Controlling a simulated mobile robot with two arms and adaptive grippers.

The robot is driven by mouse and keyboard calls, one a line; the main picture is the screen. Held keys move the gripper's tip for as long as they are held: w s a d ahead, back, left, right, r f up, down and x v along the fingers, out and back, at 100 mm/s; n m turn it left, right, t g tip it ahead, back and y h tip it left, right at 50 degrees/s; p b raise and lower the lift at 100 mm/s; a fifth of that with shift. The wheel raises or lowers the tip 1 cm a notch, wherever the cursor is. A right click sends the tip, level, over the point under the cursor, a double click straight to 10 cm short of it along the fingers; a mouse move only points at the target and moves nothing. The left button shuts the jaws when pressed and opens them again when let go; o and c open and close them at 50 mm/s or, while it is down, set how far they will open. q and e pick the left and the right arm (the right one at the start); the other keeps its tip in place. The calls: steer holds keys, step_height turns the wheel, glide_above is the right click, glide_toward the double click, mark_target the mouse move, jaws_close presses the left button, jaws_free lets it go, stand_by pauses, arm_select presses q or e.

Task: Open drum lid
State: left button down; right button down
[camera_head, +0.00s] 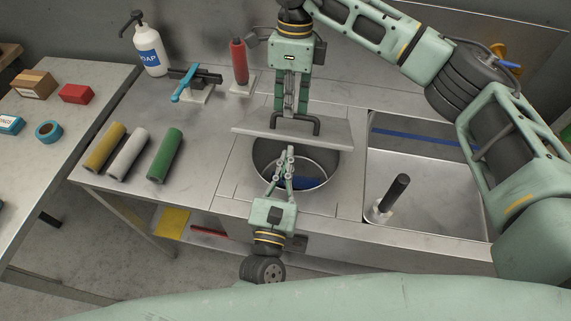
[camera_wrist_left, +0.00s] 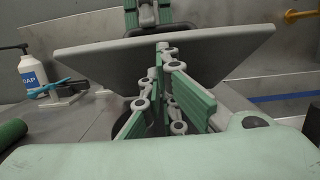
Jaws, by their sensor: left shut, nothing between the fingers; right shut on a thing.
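The drum lid (camera_head: 340,132) is a flat grey plate with a dark handle (camera_head: 296,121) on top. It is raised and tilted above the round drum opening (camera_head: 318,163), and its underside shows in the left wrist view (camera_wrist_left: 105,62). My right gripper (camera_head: 296,112) comes from above and is shut on the handle. My left gripper (camera_head: 284,152) is shut and empty, its fingertips over the opening just below the lid's near edge. I cannot tell whether they touch the lid. The opening is partly uncovered, with some blue inside.
A sink basin (camera_head: 421,207) with a black-handled tool (camera_head: 394,195) is to the right. Yellow (camera_head: 104,146), white (camera_head: 128,154) and green (camera_head: 166,155) rolls lie to the left. A soap bottle (camera_head: 149,51) and a red cylinder (camera_head: 239,62) stand behind.

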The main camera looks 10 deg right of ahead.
arm_select(q)
steer(key=shift+w+d+r, duration=0.1)
steer(key=shift+w+r, duration=0.25)
steer(key=shift+r, duration=0.35)
arm_select(e)
steer(key=shift+w+d+f, duration=0.25)
steer(key=shift+d+f, duration=0.1)
steer(key=shift+f, duration=0.05)
steer(key=c, duration=2.2)
jaws_free()
steer(key=o, duration=0.3)
steer(key=shift+w+f, duration=0.2)
steer(key=shift+w, duration=0.15)
steer(key=shift+o, duration=0.2)
steer(key=shift+w+d, duration=0.1)
steer(key=shift+w, duration=0.3)
steer(key=shift+s+a+r, duration=0.2)
steer(key=shift+s, duration=0.15)
arm_select(q)
steer(key=shift+w+d+f, duration=0.1)
steer(key=shift+w+f, duration=0.1)
steer(key=shift+w, duration=0.25)
arm_select(e)
steer(key=shift+w, duration=0.1)
